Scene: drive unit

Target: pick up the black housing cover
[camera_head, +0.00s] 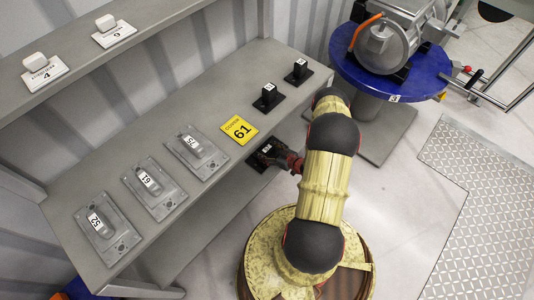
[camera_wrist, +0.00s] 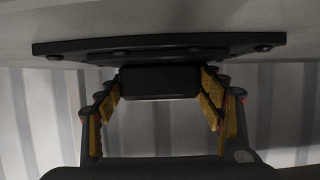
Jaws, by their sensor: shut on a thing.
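A black housing cover (camera_head: 256,162), a flat plate with a raised block, is at the front edge of the grey shelf, partly hidden by my gripper (camera_head: 270,154). In the wrist view the same cover (camera_wrist: 160,47) spans the top, with its block (camera_wrist: 160,80) between my yellow-padded fingers (camera_wrist: 160,90). My gripper is shut on that block. I cannot tell whether the plate still touches the shelf. Two more black covers stand on the shelf behind, one in the middle (camera_head: 267,99) and one at the far right (camera_head: 298,74).
Several grey metal housings (camera_head: 155,188) lie to the left on the shelf (camera_head: 100,175). An upper shelf (camera_head: 85,75) holds white blocks. A blue round table (camera_head: 385,85) with a metal machine stands at the right.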

